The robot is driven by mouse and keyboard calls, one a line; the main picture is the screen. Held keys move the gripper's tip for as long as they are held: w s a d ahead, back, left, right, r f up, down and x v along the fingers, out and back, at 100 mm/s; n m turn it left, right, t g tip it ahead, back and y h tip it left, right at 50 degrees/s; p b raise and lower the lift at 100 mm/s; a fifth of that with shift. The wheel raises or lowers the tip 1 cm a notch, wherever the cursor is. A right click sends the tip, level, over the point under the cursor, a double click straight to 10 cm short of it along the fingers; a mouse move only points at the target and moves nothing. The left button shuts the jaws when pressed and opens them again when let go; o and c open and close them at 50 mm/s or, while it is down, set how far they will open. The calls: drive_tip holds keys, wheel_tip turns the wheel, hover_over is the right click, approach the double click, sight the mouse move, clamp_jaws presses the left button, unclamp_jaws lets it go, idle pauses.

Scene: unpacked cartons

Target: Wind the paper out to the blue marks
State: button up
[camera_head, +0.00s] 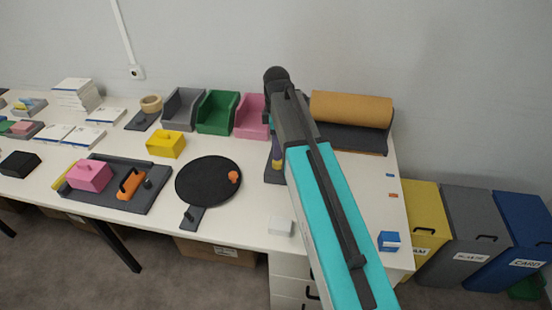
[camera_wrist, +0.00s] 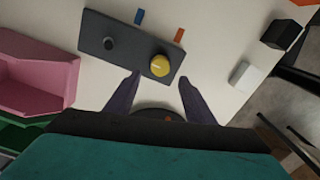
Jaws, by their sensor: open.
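A brown paper roll (camera_head: 350,108) lies on a dark holder (camera_head: 350,138) at the back right of the table. A blue mark (camera_head: 390,175) and an orange mark (camera_head: 393,195) show near the table's right edge. The wrist view shows another blue mark (camera_wrist: 139,17) and orange mark (camera_wrist: 179,36) beside a dark grey plate (camera_wrist: 125,48). The plate carries a round yellow knob (camera_wrist: 159,65) and a small black knob (camera_wrist: 108,43). My gripper (camera_wrist: 159,78) is open, its fingers to either side of the yellow knob; contact cannot be told. My arm hides part of the table.
A pink bin (camera_head: 252,116) stands left of my gripper, beside a green bin (camera_head: 217,111). A white block (camera_head: 280,226) and a blue box (camera_head: 389,241) are near the front edge. A black round plate (camera_head: 205,180) lies to the left.

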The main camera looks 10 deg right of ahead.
sight(278, 164)
drive_tip(key=shift+f+p, duration=0.55)
drive_tip(key=shift+f, duration=2.75)
drive_tip(key=shift+c, duration=0.3)
drive_tip(key=c, duration=1)
